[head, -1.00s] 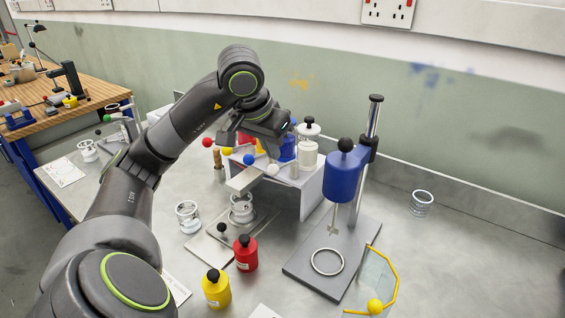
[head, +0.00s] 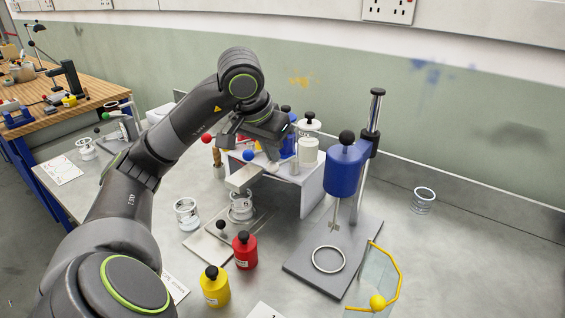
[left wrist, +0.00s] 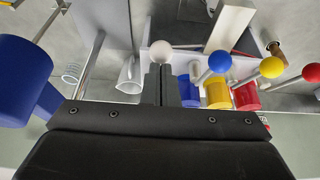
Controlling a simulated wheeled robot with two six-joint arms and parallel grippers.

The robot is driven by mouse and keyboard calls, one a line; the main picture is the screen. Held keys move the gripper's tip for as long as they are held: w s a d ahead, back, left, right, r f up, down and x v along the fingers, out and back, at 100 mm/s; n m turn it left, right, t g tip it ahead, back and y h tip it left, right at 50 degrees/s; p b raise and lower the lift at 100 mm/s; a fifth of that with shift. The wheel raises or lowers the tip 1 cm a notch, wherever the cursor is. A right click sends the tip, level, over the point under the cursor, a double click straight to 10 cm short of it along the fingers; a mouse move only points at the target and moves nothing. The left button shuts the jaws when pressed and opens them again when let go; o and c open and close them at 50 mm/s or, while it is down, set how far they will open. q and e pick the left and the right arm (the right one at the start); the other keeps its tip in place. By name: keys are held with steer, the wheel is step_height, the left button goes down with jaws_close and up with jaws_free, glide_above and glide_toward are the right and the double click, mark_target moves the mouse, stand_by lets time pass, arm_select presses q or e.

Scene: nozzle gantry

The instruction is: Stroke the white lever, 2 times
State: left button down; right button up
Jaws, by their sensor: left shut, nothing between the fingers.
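The white lever's round knob (left wrist: 161,52) shows in the left wrist view, right at the tips of my left gripper (left wrist: 160,70). I cannot tell whether they touch. My left gripper is shut and empty. In the head view it hangs over the front of the grey gantry (head: 313,190), and the white knob cannot be made out there. To the right of the white knob in the wrist view are the blue knob (left wrist: 220,62), yellow knob (left wrist: 271,66) and red knob (left wrist: 312,72). My right gripper is not in view.
A glass cup (head: 241,212) stands below the gantry's spout. A red bottle (head: 245,250) and yellow bottle (head: 215,287) stand in front. A blue press (head: 344,172) stands to the right. The bench is clear at the far right, apart from a glass jar (head: 422,201).

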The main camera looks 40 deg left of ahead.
mark_target(271, 164)
arm_select(q)
steer(key=shift+f+b, duration=1.85)
steer(key=shift+f, duration=0.25)
steer(key=shift+r, duration=0.1)
step_height(271, 164, up, 6)
steer(key=p, duration=0.5)
steer(key=shift+p, duration=0.4)
steer(key=shift+f+b, duration=0.5)
steer(key=shift+b, duration=0.05)
steer(key=shift+f+b, duration=2.45)
steer(key=shift+f, duration=0.05)
step_height(271, 164, up, 6)
steer(key=p, duration=0.5)
steer(key=shift+p, duration=0.4)
